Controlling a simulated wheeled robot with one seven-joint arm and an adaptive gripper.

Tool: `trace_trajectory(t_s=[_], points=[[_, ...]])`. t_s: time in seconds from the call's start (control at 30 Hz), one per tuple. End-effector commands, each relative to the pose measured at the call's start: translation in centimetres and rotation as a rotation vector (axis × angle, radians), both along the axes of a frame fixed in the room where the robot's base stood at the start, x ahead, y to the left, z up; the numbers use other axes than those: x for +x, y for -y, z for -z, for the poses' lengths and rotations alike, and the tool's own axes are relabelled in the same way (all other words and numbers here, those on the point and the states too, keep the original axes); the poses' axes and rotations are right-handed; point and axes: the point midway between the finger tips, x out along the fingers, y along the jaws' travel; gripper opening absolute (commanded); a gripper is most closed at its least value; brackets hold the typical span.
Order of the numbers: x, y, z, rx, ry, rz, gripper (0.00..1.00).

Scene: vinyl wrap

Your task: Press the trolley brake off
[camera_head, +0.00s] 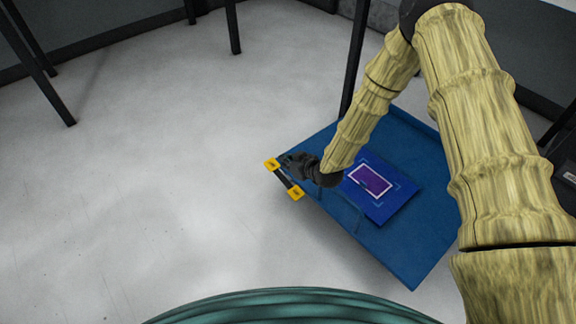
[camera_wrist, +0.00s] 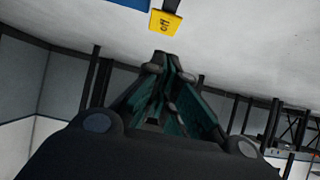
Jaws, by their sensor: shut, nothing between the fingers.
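The blue trolley (camera_head: 408,255) has a brake bar along its left edge in the head view. The bar is black with a yellow pad at each end, an upper pad (camera_head: 271,164) and a lower pad (camera_head: 295,193). In the wrist view, one yellow pad marked "off" (camera_wrist: 166,24) shows at the top, joined to the black bar (camera_wrist: 172,5). My gripper (camera_head: 287,161) is shut and empty, close beside the bar near the upper pad. In the wrist view its fingertips (camera_wrist: 168,63) meet below the "off" pad, with a visible gap in the picture. Contact cannot be told.
A blue panel with a purple, white-edged rectangle (camera_head: 370,180) lies on the trolley. A dark post (camera_head: 355,55) stands by its far corner. Pale floor (camera_head: 150,170) is clear to the left. Dark legs (camera_head: 233,27) stand at the back.

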Motion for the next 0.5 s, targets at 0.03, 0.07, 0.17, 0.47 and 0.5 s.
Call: trace_trajectory(t_s=[0.03, 0.07, 0.17, 0.47, 0.5], points=[[0.6, -0.5, 0.9, 0.000, 0.001, -0.001, 0.00], [0.9, -0.8, 1.2, 0.001, 0.000, -0.001, 0.00], [2.1, -1.7, 2.1, 0.001, 0.000, -0.002, 0.00], [4.6, -3.5, 5.1, 0.001, -0.001, 0.000, 0.00], [4.7, -3.5, 5.6, 0.001, -0.002, 0.000, 0.00]])
